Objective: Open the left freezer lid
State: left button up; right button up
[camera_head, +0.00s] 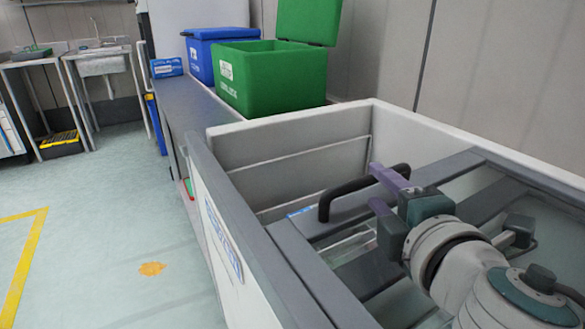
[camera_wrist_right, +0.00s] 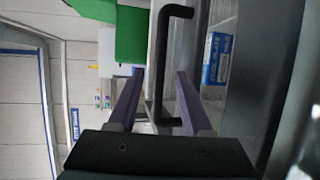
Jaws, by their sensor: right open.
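The freezer (camera_head: 300,110) is a white chest with grey edges in the head view. A dark grey framed lid (camera_head: 460,165) with clear panels lies across its near right part. A black bar handle (camera_head: 345,188) stands up at the lid's far end. My right gripper (camera_head: 374,184) is at this handle with its purple fingers apart. In the right wrist view the handle (camera_wrist_right: 160,65) runs between the open fingers (camera_wrist_right: 160,73), with gaps visible on both sides. My right arm hides part of the lid. My left gripper is not in view.
The freezer's far end is uncovered, showing its inner walls. A green bin (camera_head: 270,82) with a raised lid and a blue bin (camera_head: 205,52) stand beyond it on a grey counter (camera_head: 190,100). The floor at left (camera_head: 100,220) is clear, with a sink table (camera_head: 103,66) farther back.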

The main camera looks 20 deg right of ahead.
jog(key=v, duration=0.4)
jog(key=shift+s+a, duration=0.15)
jog(key=shift+s, duration=0.15)
jog(key=shift+s+a+r, duration=0.15)
jog(key=shift+s+r, duration=0.05)
jog(key=shift+s, duration=0.3)
jog(key=s+d+r+m+g+h+p, duration=0.1)
jog(key=s+d+r+m+g+p, duration=0.3)
jog(key=r+m+p, duration=0.6)
jog(key=s+a+r+m+g+y+p, duration=0.3)
jog(key=s+a+r+g+y+p, duration=0.35)
jog(key=s+a+p, duration=0.55)
notch_tip(320, 180, up, 35)
jog(key=d+g+p, duration=0.1)
jog(key=p, duration=3.5)
jog(key=shift+w+d+r, duration=0.15)
jog(key=shift+r, duration=0.05)
